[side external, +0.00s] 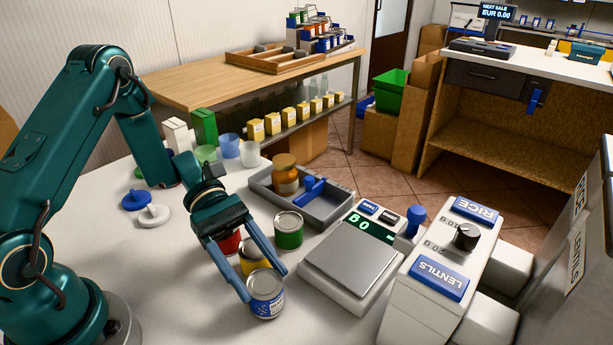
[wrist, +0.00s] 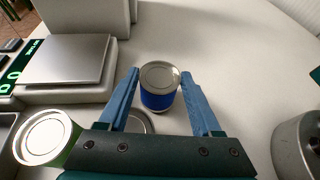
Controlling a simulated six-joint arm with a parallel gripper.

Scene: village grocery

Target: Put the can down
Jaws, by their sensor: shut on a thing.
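The blue can (side external: 266,296) with a silver lid is between the two blue fingers of my gripper (side external: 262,283), upright, near the front of the white counter (side external: 190,285). In the wrist view the same blue can (wrist: 159,98) sits between the fingertips (wrist: 158,82). My gripper is shut on it. I cannot tell whether its base touches the counter. Just behind it stand a yellow can (side external: 250,260), partly hidden by my gripper, a red can (side external: 230,243), mostly hidden, and a green can (side external: 289,231).
A scale (side external: 350,257) stands right of the cans, beside a dispenser labelled RICE and LENTILS (side external: 440,275). A grey tray (side external: 337,209) behind holds an orange-brown jar (side external: 286,178) and a blue tool (side external: 310,190). Cups and blue and white knobbed discs stand at the back left. Counter left of the can is clear.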

